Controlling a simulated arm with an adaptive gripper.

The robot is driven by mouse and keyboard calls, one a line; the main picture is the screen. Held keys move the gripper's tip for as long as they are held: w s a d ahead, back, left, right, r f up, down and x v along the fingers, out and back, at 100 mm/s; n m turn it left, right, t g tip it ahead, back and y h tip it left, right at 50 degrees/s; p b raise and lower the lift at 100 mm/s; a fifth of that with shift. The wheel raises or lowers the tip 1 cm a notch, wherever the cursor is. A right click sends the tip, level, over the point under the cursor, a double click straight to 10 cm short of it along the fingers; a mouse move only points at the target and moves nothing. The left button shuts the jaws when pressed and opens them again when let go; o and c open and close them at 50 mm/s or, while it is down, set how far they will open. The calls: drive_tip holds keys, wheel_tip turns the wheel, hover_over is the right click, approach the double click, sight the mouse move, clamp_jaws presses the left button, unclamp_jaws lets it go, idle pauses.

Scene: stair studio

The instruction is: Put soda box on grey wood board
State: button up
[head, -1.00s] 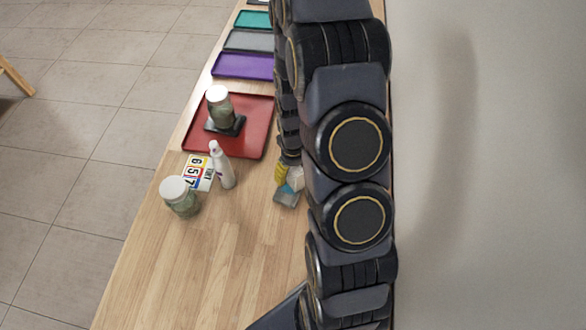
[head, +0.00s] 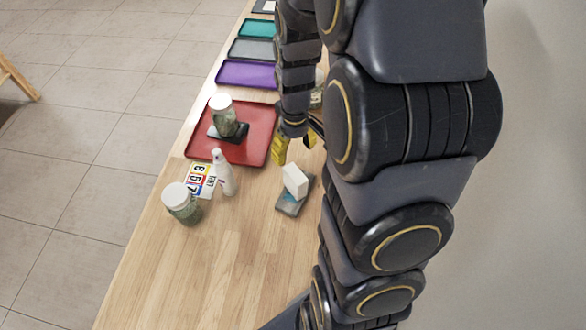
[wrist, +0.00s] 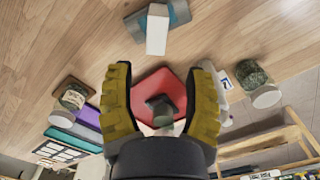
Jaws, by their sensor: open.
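A small white box (head: 295,181), likely the soda box, rests on a small grey-blue board (head: 288,208) on the table in the head view. No label on it is readable. The wrist view also shows the white box (wrist: 157,32) against the grey-blue board (wrist: 180,12), ahead of the fingertips. My gripper (head: 296,146) has yellow fingers, apart and empty, beyond the box toward the red tray. In the wrist view my gripper (wrist: 162,72) has a clear gap between its fingers and does not touch the box.
A red tray (head: 262,112) holds a lidded jar (head: 223,118) on a dark base. A white spray bottle (head: 223,175), a number card (head: 199,181) and another jar (head: 181,203) stand left of the box. Purple (head: 248,75), grey and teal trays lie farther back. The near table is clear.

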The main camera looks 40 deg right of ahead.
drive_tip(key=s+a+r+g, duration=0.1)
drive_tip(key=s+a+r, duration=1.1)
drive_tip(key=s, duration=0.4)
drive_tip(key=shift+s+a+r+g, duration=0.3)
drive_tip(key=shift+a+r, duration=0.1)
drive_tip(key=shift+r, duration=0.25)
